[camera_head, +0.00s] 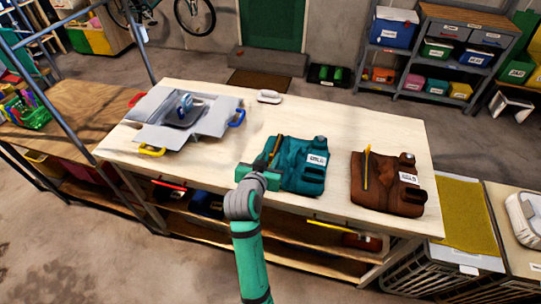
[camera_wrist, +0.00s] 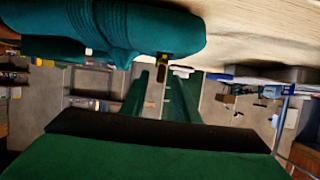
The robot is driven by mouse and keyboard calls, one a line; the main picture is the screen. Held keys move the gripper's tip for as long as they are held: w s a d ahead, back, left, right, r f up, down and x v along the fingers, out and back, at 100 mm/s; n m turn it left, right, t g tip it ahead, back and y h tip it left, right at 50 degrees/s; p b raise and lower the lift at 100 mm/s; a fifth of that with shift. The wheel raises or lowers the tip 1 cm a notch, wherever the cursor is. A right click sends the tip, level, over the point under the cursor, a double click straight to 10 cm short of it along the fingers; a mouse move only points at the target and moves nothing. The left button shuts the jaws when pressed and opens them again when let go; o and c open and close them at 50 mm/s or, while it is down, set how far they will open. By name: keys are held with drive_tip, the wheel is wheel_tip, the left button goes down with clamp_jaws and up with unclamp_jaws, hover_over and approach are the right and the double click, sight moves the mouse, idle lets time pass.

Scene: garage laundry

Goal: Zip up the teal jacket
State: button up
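The teal jacket (camera_head: 303,168) lies folded on the light wooden table, with a white label on it. A yellow-brown zip strip (camera_head: 277,148) shows at its left side. My gripper (camera_head: 269,163) is at the jacket's left front edge, close to the strip. In the wrist view, the teal jacket (camera_wrist: 110,30) fills the upper left. A small yellow and black zip pull (camera_wrist: 162,66) shows ahead of my gripper (camera_wrist: 160,84), between the two green fingers. The fingers look apart, with a gap between them. I see no clear contact with the pull.
A brown jacket (camera_head: 388,182) lies to the right on the table (camera_head: 235,137). An open grey box (camera_head: 150,120) with coloured clips stands at the left. A white item (camera_head: 269,96) lies at the back edge. Baskets (camera_head: 462,260) stand at the right. The table's middle back is clear.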

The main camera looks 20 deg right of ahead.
drive_tip(key=shift+x, duration=1.05)
clamp_jaws()
idle(0.7)
